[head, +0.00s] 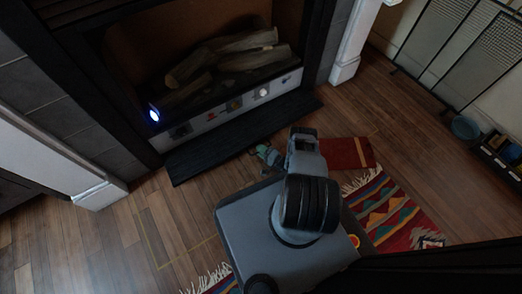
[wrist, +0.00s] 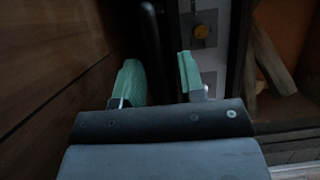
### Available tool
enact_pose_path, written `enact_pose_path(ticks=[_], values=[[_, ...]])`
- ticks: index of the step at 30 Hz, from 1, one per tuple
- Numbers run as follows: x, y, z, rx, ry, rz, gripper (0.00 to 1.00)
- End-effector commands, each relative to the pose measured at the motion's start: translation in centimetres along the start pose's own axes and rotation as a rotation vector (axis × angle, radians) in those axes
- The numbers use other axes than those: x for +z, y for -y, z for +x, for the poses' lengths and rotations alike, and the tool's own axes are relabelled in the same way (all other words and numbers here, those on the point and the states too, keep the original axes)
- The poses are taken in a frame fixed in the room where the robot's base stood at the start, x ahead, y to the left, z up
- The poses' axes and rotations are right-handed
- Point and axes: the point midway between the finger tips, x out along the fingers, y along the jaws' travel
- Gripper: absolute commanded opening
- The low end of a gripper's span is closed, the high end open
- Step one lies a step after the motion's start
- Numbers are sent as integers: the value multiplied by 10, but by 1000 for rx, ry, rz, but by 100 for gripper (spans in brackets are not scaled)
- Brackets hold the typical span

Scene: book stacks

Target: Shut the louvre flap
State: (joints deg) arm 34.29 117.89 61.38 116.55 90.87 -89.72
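The louvre flap (head: 243,134) is a long dark slatted panel. It juts out low in front of the fireplace, below the pale control strip (head: 232,106), and stands open. My gripper (head: 268,155) is at the flap's front edge, right of its middle. In the wrist view my gripper (wrist: 161,82) shows two green fingers spread apart with nothing held. A dark bar (wrist: 152,40), apparently the flap's edge, lies beyond and between the fingertips. I cannot tell whether either finger touches it.
Logs (head: 225,57) lie in the firebox above. A red book-like slab (head: 348,153) and a patterned rug (head: 390,212) lie on the wood floor. The floor at left is clear.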

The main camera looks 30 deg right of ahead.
Motion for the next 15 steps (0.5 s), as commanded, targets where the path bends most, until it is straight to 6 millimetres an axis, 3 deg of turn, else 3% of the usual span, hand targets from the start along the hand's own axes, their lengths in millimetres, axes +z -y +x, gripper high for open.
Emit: enact_pose_path(ticks=[2,13,15], values=[[1,0,1,0,2,0,36],[0,0,0,0,-1,0,0],[-1,0,-1,0,-2,0,0]])
